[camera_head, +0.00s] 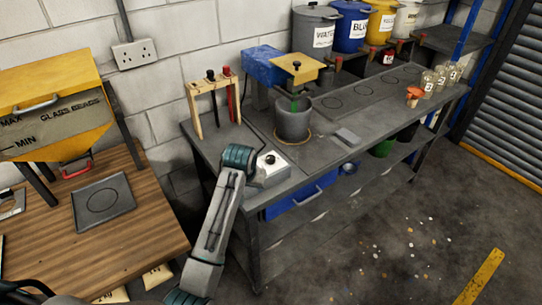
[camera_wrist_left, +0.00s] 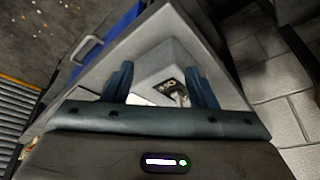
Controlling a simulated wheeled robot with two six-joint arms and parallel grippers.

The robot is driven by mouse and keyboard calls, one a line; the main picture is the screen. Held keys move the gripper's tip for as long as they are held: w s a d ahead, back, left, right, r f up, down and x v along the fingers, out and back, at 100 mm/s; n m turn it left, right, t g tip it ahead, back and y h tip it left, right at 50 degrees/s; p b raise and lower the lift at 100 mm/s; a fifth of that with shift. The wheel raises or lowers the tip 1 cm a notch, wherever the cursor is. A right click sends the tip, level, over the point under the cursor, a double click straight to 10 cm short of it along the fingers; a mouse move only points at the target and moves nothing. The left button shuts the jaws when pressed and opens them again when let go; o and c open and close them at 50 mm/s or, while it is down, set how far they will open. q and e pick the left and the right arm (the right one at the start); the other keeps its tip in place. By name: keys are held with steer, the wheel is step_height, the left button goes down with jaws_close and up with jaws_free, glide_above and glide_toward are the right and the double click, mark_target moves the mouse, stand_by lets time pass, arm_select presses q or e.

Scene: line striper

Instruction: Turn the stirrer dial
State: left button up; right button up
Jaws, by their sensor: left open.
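The stirrer's control box (camera_head: 272,172) is a pale box on the near left end of the grey bench. The dial (camera_head: 270,159) is a small dark knob on its top. In the left wrist view the box (camera_wrist_left: 160,62) lies beyond and between the two fingers, and the dial (camera_wrist_left: 181,97) sits near the right finger, partly hidden. My left gripper (camera_wrist_left: 158,67) is open and empty. In the head view its wrist is just left of the box, and its fingers are hard to make out. I cannot tell whether a finger touches the dial. My right gripper is not in view.
The stirrer (camera_head: 296,67) with its blue motor stands over a grey pot (camera_head: 292,122) behind the box. A wooden rack (camera_head: 212,97) with tools stands at back left. A flat grey plate (camera_head: 347,136) lies to the right. A wooden table (camera_head: 130,240) is at left.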

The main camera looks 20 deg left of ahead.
arm_select(q)
glide_toward(270, 158)
steer(key=r, duration=0.2)
steer(key=p+x, duration=0.1)
steer(key=x, duration=0.2)
steer(key=p+x, duration=0.1)
steer(key=x, duration=0.2)
steer(key=p+x, duration=0.1)
steer(key=x, duration=0.2)
steer(key=shift+s+f+p, duration=0.1)
steer(key=shift+s+p, duration=0.15)
steer(key=shift+p, duration=0.05)
steer(key=shift+w+f, duration=0.25)
steer(key=shift+f, duration=0.4)
steer(key=c, duration=1)
